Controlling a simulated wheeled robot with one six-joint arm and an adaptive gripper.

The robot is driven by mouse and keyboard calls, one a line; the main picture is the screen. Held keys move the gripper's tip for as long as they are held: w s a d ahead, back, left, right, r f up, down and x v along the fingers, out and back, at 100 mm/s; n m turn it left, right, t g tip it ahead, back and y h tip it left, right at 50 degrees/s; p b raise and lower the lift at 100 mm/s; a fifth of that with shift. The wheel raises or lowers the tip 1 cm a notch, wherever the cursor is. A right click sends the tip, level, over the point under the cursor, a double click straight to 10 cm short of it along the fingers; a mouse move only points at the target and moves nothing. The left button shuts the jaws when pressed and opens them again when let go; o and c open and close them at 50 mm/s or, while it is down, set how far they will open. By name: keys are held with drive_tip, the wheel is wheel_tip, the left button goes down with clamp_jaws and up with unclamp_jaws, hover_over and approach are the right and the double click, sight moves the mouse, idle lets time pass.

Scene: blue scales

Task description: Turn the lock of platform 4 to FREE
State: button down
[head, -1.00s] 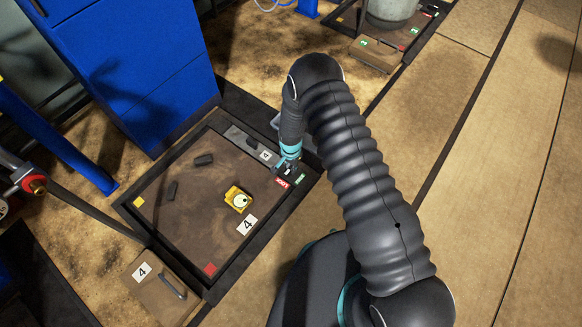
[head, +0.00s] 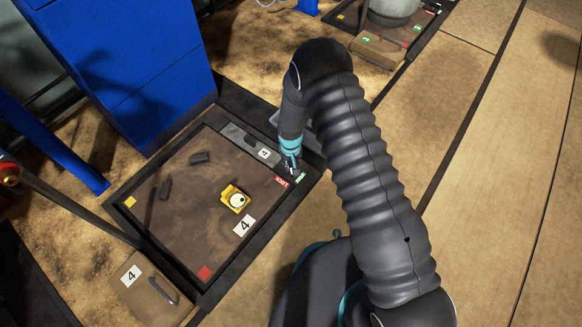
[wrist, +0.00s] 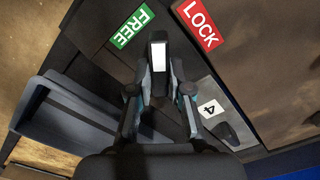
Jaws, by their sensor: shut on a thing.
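Platform 4 (head: 165,235) is a brown plate in a dark frame, with white "4" labels. Its lock lever (wrist: 159,54) is dark with a white stripe and shows in the wrist view. The lever's tip points between the green FREE label (wrist: 132,27) and the red LOCK label (wrist: 198,24), somewhat nearer FREE. My gripper (wrist: 159,78) is shut on the lever, a finger on each side. In the head view my gripper (head: 292,166) is at the platform's right corner, by the LOCK label (head: 282,181) and FREE label (head: 299,178); the lever is mostly hidden there.
A yellow block with a round dial (head: 236,200) and two dark pieces (head: 200,158) lie on the platform. A blue cabinet (head: 125,60) stands behind. A brown box with a handle (head: 150,290) is in front. Open floor lies to the right.

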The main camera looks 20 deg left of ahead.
sight(291, 166)
drive_tip(key=n+b, duration=0.2)
drive_tip(key=n, duration=0.2)
drive_tip(key=shift+f, duration=0.1)
drive_tip(key=shift+n+b, duration=0.45)
drive_tip(key=shift+n, duration=1.35)
drive_tip(key=c, duration=1.1)
unclamp_jaws()
wheel_tip(291, 166, up, 12)
drive_tip(key=shift+r, duration=0.1)
